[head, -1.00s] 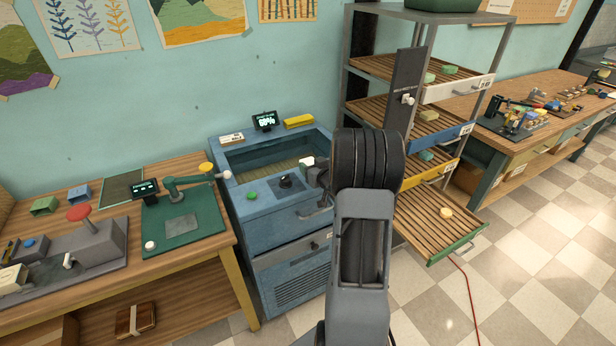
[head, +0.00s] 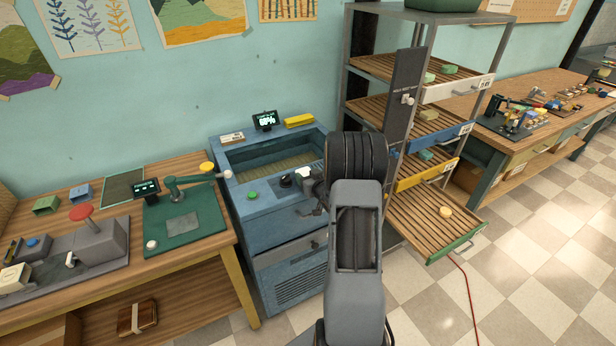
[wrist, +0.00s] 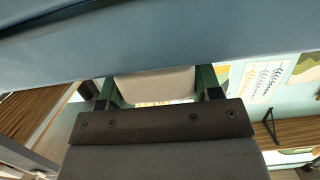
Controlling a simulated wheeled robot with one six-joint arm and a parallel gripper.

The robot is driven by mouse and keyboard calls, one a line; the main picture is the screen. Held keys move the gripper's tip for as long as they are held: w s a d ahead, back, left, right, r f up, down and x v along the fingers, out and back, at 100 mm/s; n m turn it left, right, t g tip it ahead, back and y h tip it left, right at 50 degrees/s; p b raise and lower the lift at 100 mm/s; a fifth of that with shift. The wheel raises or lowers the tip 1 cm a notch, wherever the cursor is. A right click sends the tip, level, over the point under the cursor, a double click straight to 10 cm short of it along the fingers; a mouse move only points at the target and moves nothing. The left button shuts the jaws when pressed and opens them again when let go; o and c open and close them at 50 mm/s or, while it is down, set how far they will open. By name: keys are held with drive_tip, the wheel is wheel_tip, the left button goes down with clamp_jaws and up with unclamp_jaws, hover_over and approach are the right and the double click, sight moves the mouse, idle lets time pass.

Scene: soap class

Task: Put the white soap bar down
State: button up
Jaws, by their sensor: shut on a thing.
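My gripper (wrist: 157,90) is shut on the soap bar, which shows pale between the two dark green fingers in the wrist view (wrist: 155,86). In the head view my own wrist hides part of the gripper. I cannot tell whether the bar touches the cabinet top.
The cabinet has an open basin (head: 275,160), a green button (head: 252,195) and a small display (head: 265,121). A slatted rack stands right, with its lowest tray (head: 420,215) pulled out and holding a yellowish bar (head: 445,212). A workbench with a green mat (head: 184,225) stands left.

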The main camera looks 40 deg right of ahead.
drive_tip(key=shift+f+b, duration=0.4)
drive_tip(key=o, duration=1)
drive_tip(key=shift+r, duration=0.1)
drive_tip(key=shift+c, duration=0.2)
